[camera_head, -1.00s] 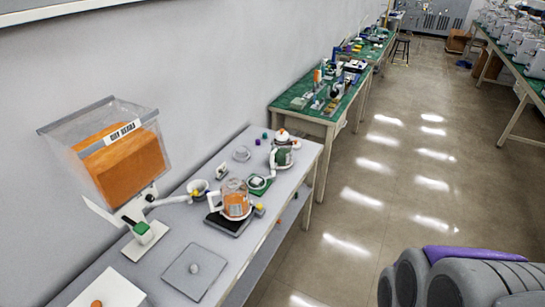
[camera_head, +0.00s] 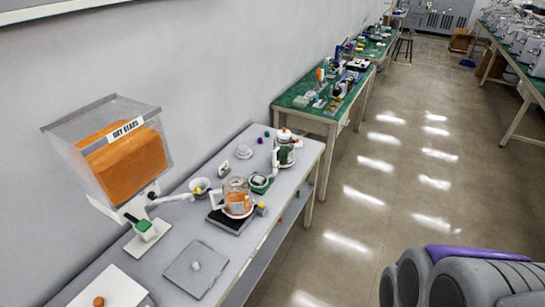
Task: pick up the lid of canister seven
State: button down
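No number seven can be read on anything here. A clear jar with orange contents (camera_head: 237,193) stands on a black base near the table's middle. A white and green canister with an orange-marked top (camera_head: 284,152) stands at the far end. A round white lid-like piece (camera_head: 244,152) lies on the table to its left. A flat grey square with a pale knob (camera_head: 184,273) lies near the front. A white panel with an orange knob (camera_head: 120,289) is at the lower left. I cannot tell which is canister seven's lid. My gripper is out of view.
A clear hopper with orange contents (camera_head: 128,150) stands at the left by the wall, with a green-topped block (camera_head: 144,226) below it. Green-topped benches (camera_head: 345,112) continue behind. The floor (camera_head: 375,205) right of the grey table is open. My own grey and purple body shows lower right.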

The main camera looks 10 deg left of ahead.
aim_at(299, 144)
jog(key=i+u, duration=0.25)
jog(key=i, duration=0.35)
jog(key=i+l+u, duration=0.3)
jog(key=i, duration=0.25)
jog(key=i+l+u, duration=0.25)
jog(key=i, duration=0.35)
jog(key=i+l+u, duration=0.25)
jog(key=i+l, duration=0.15)
jog(key=i, duration=0.15)
